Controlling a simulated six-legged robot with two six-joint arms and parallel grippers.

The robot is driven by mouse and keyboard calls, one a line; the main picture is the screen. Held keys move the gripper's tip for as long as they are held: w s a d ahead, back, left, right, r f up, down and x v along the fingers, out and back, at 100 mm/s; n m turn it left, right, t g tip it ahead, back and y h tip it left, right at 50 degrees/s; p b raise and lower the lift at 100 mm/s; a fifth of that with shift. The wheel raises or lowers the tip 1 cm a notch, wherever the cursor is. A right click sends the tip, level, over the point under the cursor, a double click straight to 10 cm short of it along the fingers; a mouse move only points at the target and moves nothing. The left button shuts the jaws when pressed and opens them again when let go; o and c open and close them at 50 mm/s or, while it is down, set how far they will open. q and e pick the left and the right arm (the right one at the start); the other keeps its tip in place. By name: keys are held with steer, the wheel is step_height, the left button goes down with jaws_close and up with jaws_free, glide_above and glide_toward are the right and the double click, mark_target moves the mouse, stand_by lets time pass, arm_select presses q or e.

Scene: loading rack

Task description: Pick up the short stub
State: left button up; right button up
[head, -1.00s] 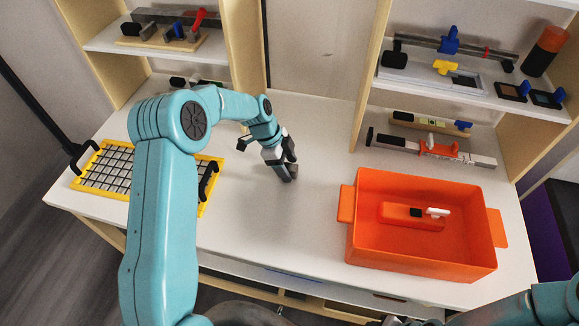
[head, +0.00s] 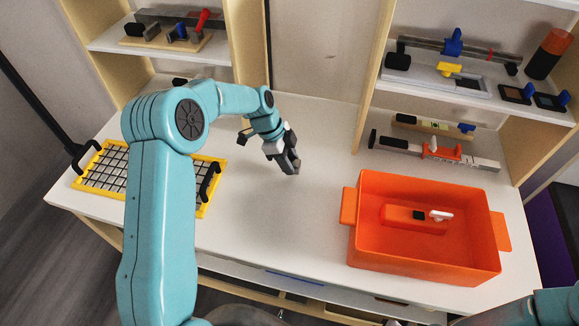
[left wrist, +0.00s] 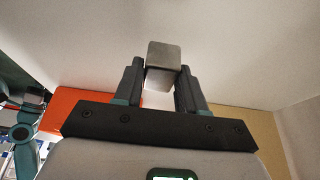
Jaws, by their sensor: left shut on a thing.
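The short stub (left wrist: 164,56) is a small grey block. In the left wrist view it sits between the two fingers of my left gripper (left wrist: 160,82), which is shut on it. In the head view my left gripper (head: 289,164) is over the middle of the white table, and the stub (head: 295,169) shows only as a small dark end at the fingertips. Whether it touches the table is hard to tell. My right arm (head: 520,312) shows at the lower right corner; its gripper is out of view.
An orange bin (head: 425,262) holding an orange piece stands on the right. A black mesh tray with a yellow rim (head: 210,196) lies on the left. Shelves with tools stand at the back on both sides. The table (head: 300,225) is clear between tray and bin.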

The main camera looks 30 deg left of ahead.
arm_select(q)
step_height(320, 180, up, 17)
steer(key=b, duration=0.2)
stand_by(0.5)
